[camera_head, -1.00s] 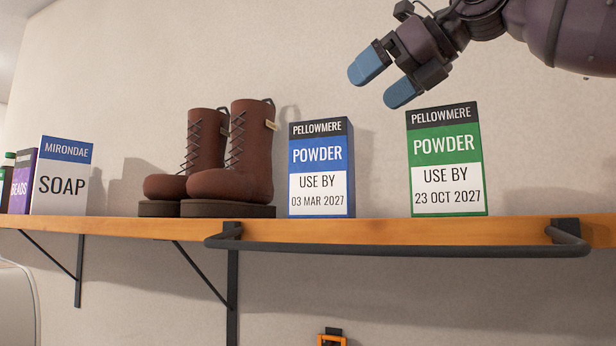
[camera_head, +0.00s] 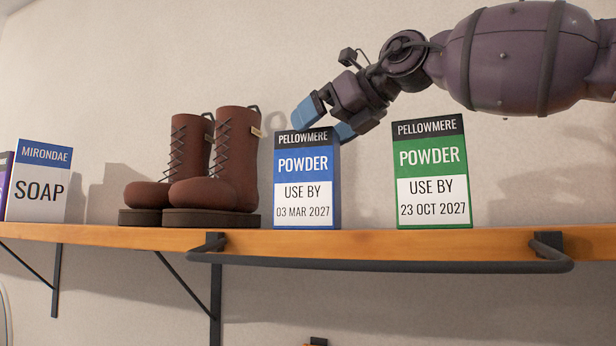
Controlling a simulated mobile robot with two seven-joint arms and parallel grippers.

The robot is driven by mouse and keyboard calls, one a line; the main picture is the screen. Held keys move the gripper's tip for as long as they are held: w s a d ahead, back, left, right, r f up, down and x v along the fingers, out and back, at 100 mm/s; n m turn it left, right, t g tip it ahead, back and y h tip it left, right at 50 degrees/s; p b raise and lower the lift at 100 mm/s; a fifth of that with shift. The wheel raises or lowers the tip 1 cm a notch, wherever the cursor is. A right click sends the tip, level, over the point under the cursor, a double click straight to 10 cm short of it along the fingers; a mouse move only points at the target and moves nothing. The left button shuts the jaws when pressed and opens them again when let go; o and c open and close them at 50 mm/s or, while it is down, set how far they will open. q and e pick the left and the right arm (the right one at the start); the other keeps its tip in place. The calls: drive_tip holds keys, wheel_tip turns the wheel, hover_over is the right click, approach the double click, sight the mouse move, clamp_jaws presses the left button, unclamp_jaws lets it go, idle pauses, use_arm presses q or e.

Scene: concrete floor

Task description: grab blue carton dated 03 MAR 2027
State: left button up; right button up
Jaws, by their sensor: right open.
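The blue carton (camera_head: 306,181) stands upright on the wooden shelf. Its label reads PELLOWMERE POWDER, USE BY 03 MAR 2027. My right gripper (camera_head: 326,121) is open, at the top of the blue carton. One blue fingertip shows above the carton's top edge, and the other is partly hidden behind its upper right corner. I cannot tell whether the fingers touch it. A similar green carton (camera_head: 431,173), marked USE BY 23 OCT 2027, stands to the right with a gap between them. My left gripper is not in view.
Brown boots (camera_head: 213,172) stand close to the left of the blue carton. A MIRONDAE soap box (camera_head: 39,185) is farther left. The shelf (camera_head: 360,243) has a dark rail (camera_head: 390,266) along its front. The shelf right of the green carton is clear.

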drive_tip(key=shift+x, duration=0.85)
drive_tip(key=c, duration=1.8)
